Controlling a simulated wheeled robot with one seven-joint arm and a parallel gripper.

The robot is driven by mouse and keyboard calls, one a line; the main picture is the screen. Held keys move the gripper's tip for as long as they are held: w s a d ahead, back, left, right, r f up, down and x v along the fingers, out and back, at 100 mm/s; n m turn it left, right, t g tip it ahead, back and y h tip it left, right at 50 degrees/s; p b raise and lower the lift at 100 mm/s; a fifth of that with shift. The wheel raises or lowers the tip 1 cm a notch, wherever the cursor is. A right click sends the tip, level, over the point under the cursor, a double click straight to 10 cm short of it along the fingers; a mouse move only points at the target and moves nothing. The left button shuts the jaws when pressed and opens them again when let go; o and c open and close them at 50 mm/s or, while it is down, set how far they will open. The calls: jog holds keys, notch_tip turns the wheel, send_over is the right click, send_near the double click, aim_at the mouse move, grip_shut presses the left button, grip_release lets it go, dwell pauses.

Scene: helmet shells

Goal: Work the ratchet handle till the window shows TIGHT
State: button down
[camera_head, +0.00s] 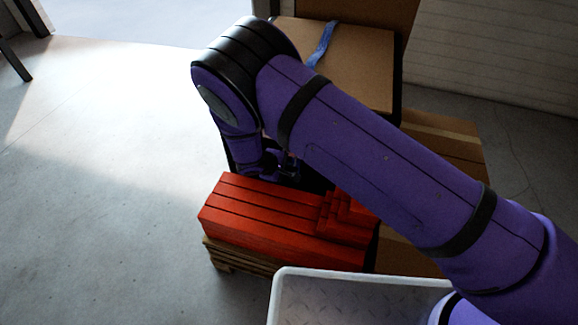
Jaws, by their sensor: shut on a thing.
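My gripper (284,165) is small and partly hidden at the end of my purple arm, just behind the red stack. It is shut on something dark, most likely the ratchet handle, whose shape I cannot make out. A blue strap (322,45) runs over the top of a cardboard box (358,68) behind my arm. The ratchet body and its window cannot be made out, so I cannot read what the window shows.
Red blocks (262,213) lie stacked on a wooden pallet (235,258) in front of the gripper. A white tray (345,281) is at the bottom. More cardboard (445,147) stands at the right, behind my arm. The concrete floor (100,200) at the left is clear.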

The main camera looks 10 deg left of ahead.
jog(key=w+d+f+m+t+h, duration=0.1)
jog(key=w+f+m+t+h, duration=0.1)
jog(key=w+f+t, duration=0.3)
jog(key=shift+w+d+t+h, duration=0.2)
jog(key=shift+w+t+h, duration=0.3)
jog(key=shift+w+t, duration=0.65)
jog(key=c, duration=1.3)
grip_release()
jog(key=shift+w, duration=0.1)
jog(key=v, duration=1)
jog(key=shift+s+a, duration=0.2)
jog(key=shift+s, duration=0.15)
